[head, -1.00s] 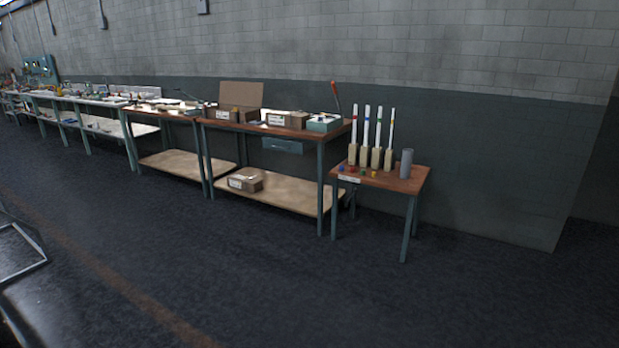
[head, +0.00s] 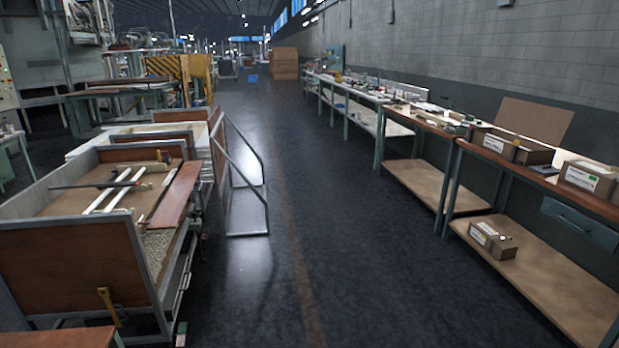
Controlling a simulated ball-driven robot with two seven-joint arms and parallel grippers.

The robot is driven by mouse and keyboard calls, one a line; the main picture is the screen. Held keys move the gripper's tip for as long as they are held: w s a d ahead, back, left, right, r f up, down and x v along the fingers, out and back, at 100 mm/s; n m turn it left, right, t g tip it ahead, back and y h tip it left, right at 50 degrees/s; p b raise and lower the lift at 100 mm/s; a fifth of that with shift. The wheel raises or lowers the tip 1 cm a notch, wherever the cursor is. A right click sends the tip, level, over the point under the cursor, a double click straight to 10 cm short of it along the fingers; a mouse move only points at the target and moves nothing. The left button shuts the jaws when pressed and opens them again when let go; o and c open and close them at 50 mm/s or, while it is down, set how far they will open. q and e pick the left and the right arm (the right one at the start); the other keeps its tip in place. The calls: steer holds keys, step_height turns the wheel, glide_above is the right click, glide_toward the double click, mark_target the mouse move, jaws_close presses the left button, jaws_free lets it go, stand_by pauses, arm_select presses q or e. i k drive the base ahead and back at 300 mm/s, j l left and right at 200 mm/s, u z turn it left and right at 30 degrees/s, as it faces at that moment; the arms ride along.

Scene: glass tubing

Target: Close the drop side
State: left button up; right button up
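A cart (head: 92,252) with a metal frame and brown end panels stands at the left of the head view. Glass tubes (head: 118,188) and a dark bar lie in it. A long reddish-brown board (head: 176,194) lies along its aisle side, near the top. Below it, metal framing (head: 178,280) shows on the aisle side; I cannot tell which part is the drop side, or its exact position. A yellow handle (head: 109,305) is on the near end panel. Neither of my grippers is in view.
A metal rail frame (head: 243,185) stands in the aisle beyond the cart. The dark floor (head: 350,260) between cart and benches is clear. Workbenches (head: 480,140) with boxes line the right wall. A brown tabletop corner (head: 55,338) shows at lower left.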

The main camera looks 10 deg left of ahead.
mark_target(168, 214)
steer(key=i+j+u, duration=0.2)
steer(key=i+u, duration=0.6)
steer(key=i, duration=0.2)
steer(key=i+l+u, duration=0.15)
steer(key=i+u, duration=0.25)
steer(key=i, duration=0.1)
